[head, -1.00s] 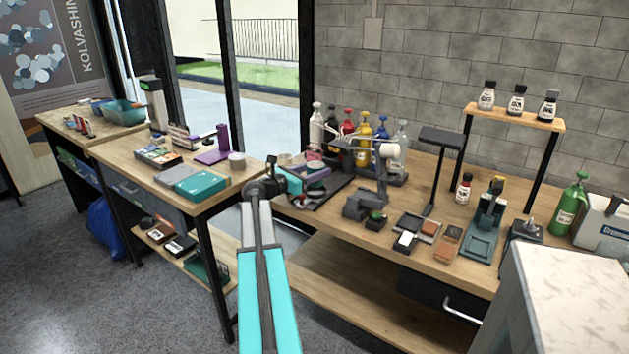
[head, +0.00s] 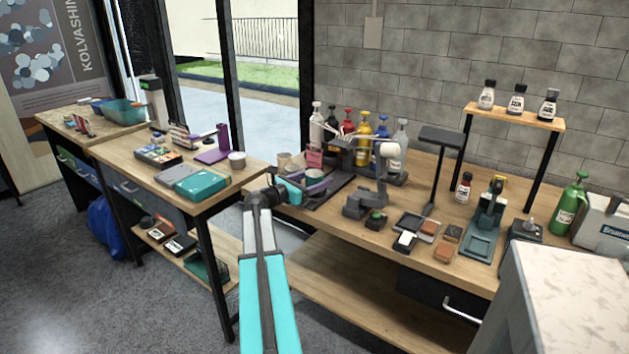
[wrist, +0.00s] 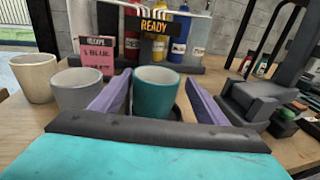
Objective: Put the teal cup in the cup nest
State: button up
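The teal cup (wrist: 158,92) stands upright in the middle of the wrist view, between the purple fingers of my gripper (wrist: 158,82). The fingers are spread, one on each side of it, and look open; contact with its sides is not clear. A dark round rim (wrist: 177,113) shows by the cup's base; I cannot tell whether this is the cup nest. In the head view my gripper (head: 315,183) is low over the dark mat (head: 335,188) at the left end of the right-hand bench. The cup is hard to make out there.
A grey cup (wrist: 78,90) and a cream cup (wrist: 35,77) stand close on the left. A pink card (wrist: 97,53) and a READY sign (wrist: 155,27) stand behind, before several coloured bottles (head: 364,135). A dark block device (wrist: 250,100) is close on the right.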

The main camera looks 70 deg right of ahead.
jog(key=shift+r, duration=0.2)
jog(key=v, duration=1.2)
jog(key=shift+b, duration=0.45)
jog(key=shift+f, duration=0.15)
jog(key=w+a+f+m+t+y, duration=0.15)
jog(key=w+a+f, duration=0.35)
jog(key=f, duration=0.5)
jog(key=w+a+f+m+t+y, duration=0.15)
jog(key=w+a+f, duration=0.25)
jog(key=a+f, duration=0.45)
jog(key=w+a+f+m+t+y, duration=0.2)
jog(key=a+f+y, duration=0.3)
jog(key=a+f, duration=1.35)
jog(key=s+a+f+m+y, duration=0.2)
jog(key=s+a+f, duration=0.1)
jog(key=a+f, duration=0.55)
jog(key=s+a+f+m+y, duration=0.2)
jog(key=a+f, duration=0.3)
jog(key=a, duration=0.7)
jog(key=s+a+f+m+g+y, duration=0.1)
jog(key=s+a+f+m, duration=0.1)
jog(key=s+a, duration=0.4)
jog(key=s+a+f+m+g+y, duration=0.1)
jog(key=s+a+f+y, duration=0.1)
jog(key=s+a, duration=0.4)
jog(key=a+f, duration=0.1)
jog(key=a, duration=0.3)
jog(key=shift+a+f+m+g+y, duration=0.3)
jog(key=shift+a+f+m+g, duration=0.1)
